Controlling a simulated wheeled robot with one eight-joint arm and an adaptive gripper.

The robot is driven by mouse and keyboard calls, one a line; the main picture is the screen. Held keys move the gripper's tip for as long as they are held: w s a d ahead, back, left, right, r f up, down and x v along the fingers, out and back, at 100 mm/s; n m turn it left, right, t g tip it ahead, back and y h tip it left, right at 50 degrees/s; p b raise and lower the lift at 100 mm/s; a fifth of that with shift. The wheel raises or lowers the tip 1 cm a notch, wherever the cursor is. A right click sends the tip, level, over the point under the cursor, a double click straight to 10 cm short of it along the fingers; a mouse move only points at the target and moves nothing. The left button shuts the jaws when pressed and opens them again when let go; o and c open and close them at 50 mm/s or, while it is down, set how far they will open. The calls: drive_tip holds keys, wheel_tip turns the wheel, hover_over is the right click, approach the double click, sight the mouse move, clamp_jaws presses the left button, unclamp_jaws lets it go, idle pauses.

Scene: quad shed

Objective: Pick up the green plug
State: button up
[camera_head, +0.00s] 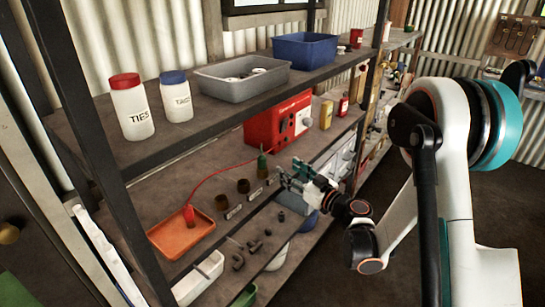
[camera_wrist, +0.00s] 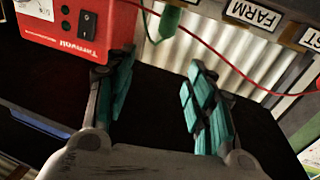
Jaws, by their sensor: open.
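The green plug (camera_head: 262,163) stands upright on the middle shelf, in front of the red box, with its thin tip up. In the wrist view the green plug (camera_wrist: 168,22) shows at the top edge, partly cut off, beyond the fingertips. My gripper (camera_head: 288,177) is just right of the plug in the head view, apart from it. In the wrist view my gripper (camera_wrist: 158,68) has its teal-padded fingers wide apart with nothing between them. Whether the plug's base sits in a holder is unclear.
A red box (camera_head: 280,122) stands behind the plug. A red lead (camera_head: 212,177) runs to a red plug (camera_head: 189,214) in an orange tray (camera_head: 165,240). Brown cups (camera_head: 222,202) and small labels (camera_wrist: 253,13) line the shelf. The upper shelf (camera_head: 190,139) overhangs; a dark post (camera_head: 366,90) is nearby.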

sight(265, 160)
drive_tip(key=shift+g, duration=0.4)
drive_tip(key=w+a, duration=0.2)
drive_tip(key=w+a+f+b, duration=0.1)
drive_tip(key=w, duration=0.1)
drive_tip(key=w+a+f, duration=0.1)
drive_tip(key=a, duration=0.1)
drive_tip(key=shift+w+a+f+b, duration=0.25)
drive_tip(key=shift+w+a+b, duration=0.05)
drive_tip(key=shift+w+b, duration=0.1)
drive_tip(key=shift+r+b+x, duration=0.15)
drive_tip(key=shift+b+x, duration=0.4)
drive_tip(key=shift+x, duration=0.95)
drive_tip(key=shift+r+b+x, duration=0.15)
drive_tip(key=shift+b+x, duration=0.4)
drive_tip(key=shift+x, duration=0.9)
clamp_jaws()
